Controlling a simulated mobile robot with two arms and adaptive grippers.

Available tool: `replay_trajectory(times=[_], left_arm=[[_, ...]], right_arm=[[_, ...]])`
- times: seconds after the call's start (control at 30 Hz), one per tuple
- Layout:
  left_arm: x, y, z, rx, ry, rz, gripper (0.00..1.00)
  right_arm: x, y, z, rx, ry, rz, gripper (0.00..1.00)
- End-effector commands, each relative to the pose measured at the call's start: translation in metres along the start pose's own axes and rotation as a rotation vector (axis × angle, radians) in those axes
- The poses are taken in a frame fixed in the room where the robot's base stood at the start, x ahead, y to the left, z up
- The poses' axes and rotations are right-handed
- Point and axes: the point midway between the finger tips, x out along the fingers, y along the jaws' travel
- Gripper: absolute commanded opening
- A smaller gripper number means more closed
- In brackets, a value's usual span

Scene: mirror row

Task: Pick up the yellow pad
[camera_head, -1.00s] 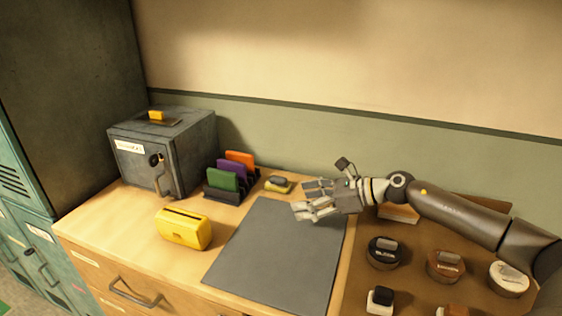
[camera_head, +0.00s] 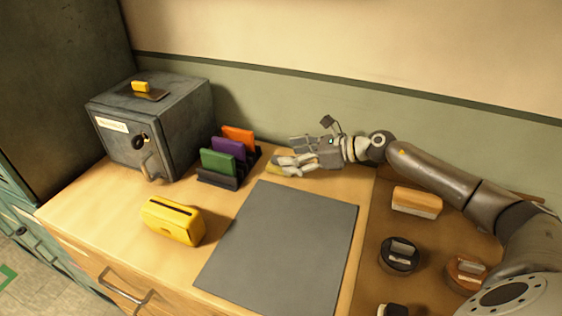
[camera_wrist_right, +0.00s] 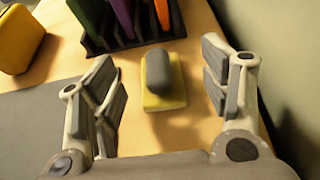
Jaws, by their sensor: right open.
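The yellow pad (camera_wrist_right: 164,100) has a dark grey rounded grip on top and lies on the wooden counter in front of the card rack. In the head view only part of the yellow pad (camera_head: 274,169) shows, as my right gripper covers the rest. My right gripper (camera_head: 285,153) is open and low over the counter, just right of the pad. In the right wrist view the pad sits between the two spread fingers of the gripper (camera_wrist_right: 162,84), a little beyond them, with gaps at both sides. My left gripper is out of view.
The rack (camera_head: 218,179) with green, purple and orange cards stands close beside the pad. A yellow slotted box (camera_head: 173,221), a grey mat (camera_head: 280,245) and a dark safe (camera_head: 160,125) share the counter. The wall (camera_head: 270,100) is close behind. Several stamps or brushes lie at right.

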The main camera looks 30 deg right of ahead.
Motion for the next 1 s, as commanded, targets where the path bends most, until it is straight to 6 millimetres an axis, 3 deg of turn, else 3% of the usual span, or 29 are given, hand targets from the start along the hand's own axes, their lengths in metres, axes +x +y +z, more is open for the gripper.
replay_trajectory(times=[0.17, 0.5, 0.8, 1.0], left_arm=[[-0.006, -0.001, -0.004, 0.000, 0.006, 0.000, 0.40], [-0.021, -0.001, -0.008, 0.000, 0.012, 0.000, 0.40], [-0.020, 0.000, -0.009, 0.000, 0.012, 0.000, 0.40], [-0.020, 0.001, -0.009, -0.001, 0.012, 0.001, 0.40]], right_arm=[[0.010, 0.002, 0.002, 0.001, -0.001, 0.002, 0.70], [0.051, 0.004, 0.002, 0.000, -0.001, -0.001, 0.70], [0.055, 0.004, 0.000, -0.001, 0.000, -0.001, 0.70], [0.055, 0.004, 0.000, -0.001, 0.000, 0.000, 0.44]])
